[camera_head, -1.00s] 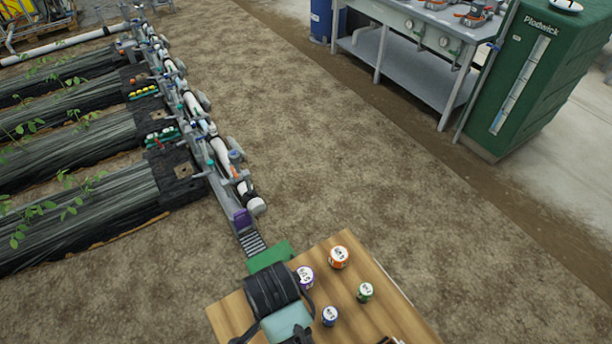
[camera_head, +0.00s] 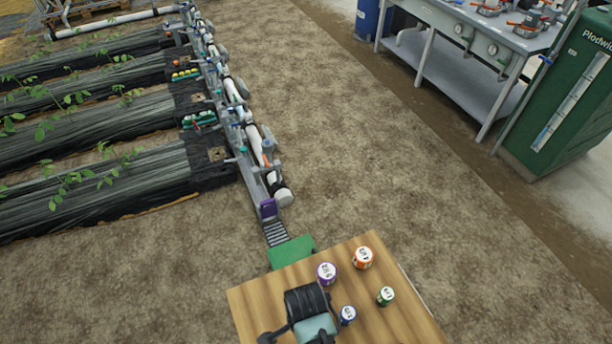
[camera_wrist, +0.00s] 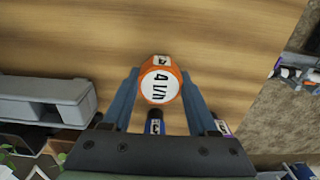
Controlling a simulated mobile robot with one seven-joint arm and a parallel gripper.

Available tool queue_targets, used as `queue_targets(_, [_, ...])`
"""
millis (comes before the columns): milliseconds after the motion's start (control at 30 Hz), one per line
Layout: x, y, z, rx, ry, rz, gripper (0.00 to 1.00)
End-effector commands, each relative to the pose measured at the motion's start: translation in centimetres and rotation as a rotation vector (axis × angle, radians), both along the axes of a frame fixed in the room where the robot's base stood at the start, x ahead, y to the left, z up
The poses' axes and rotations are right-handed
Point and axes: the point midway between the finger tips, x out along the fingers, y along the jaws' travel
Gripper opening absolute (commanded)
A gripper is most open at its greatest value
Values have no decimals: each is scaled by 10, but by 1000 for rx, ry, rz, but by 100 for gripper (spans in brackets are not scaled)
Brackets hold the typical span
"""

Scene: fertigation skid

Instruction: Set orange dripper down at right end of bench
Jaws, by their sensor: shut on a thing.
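In the wrist view my gripper (camera_wrist: 159,76) is shut on an orange dripper (camera_wrist: 160,92) with a white "4 l/h" label on its face. Wood of the bench fills the view behind it. In the head view the wooden bench (camera_head: 263,309) is at the bottom, and an orange-labelled dripper (camera_head: 362,257) shows near its far corner. I cannot tell if it is the held one. My fingers do not show clearly in the head view.
A purple dripper (camera_head: 327,273), a blue one (camera_head: 348,315) and a green one (camera_head: 386,296) stand on the bench. A green block (camera_head: 291,251) adjoins its far-left edge. Bare wood lies at the bench's right side. A pipe manifold runs beyond.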

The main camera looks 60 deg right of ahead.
Motion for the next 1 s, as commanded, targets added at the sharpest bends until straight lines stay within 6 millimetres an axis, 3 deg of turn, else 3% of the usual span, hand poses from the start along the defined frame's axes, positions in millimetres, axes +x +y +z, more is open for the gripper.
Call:
queue_targets(233, [0, 0, -3, 0, 0, 0, 5])
queue_targets(267, [0, 0, -3, -1, -1, 0, 63])
queue_targets(400, [0, 0, -2, -1, -1, 0, 88])
queue_targets(767, [0, 0, 2, -1, -1, 0, 89])
queue_targets(1000, [1, -1, 37, -3, -4, 1, 89])
